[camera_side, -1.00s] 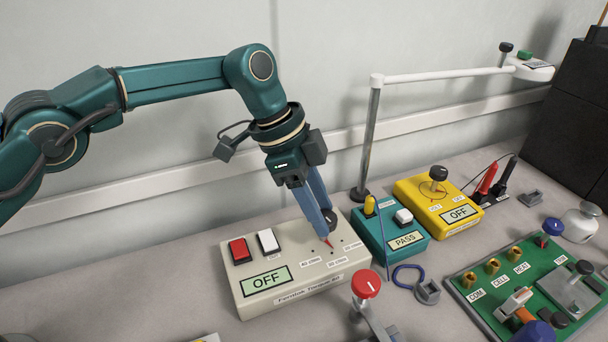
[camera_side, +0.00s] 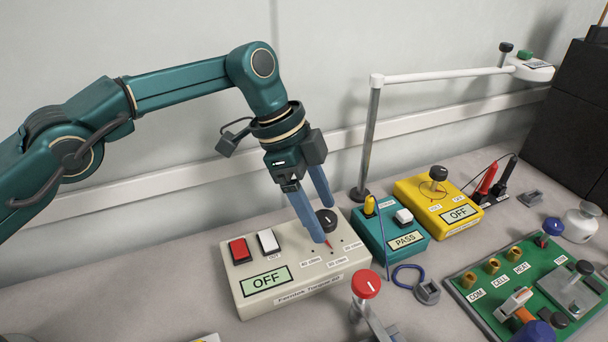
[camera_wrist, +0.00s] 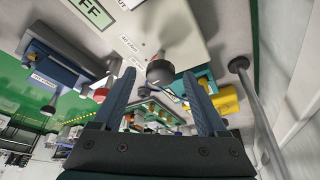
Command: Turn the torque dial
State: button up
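The torque dial is a dark round knob (camera_side: 326,219) with a red pointer aimed at the front marks. It stands on the right part of a cream tester box (camera_side: 235,290), whose display reads OFF. My gripper (camera_side: 322,222) has its two blue fingers spread, pointing down beside the dial. In the wrist view the dial (camera_wrist: 160,72) shows in the gap between the open fingertips (camera_wrist: 158,77), with space on both sides. I cannot tell whether a finger touches it.
A red button (camera_side: 239,250) and a white button (camera_side: 268,241) are left of the dial. A teal PASS tester (camera_side: 376,236) and a yellow OFF tester (camera_side: 412,200) stand to the right. A red-topped clamp (camera_side: 366,285) stands in front. A lamp post (camera_side: 369,140) rises behind.

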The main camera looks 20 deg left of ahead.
jog(key=shift+n, duration=0.3)
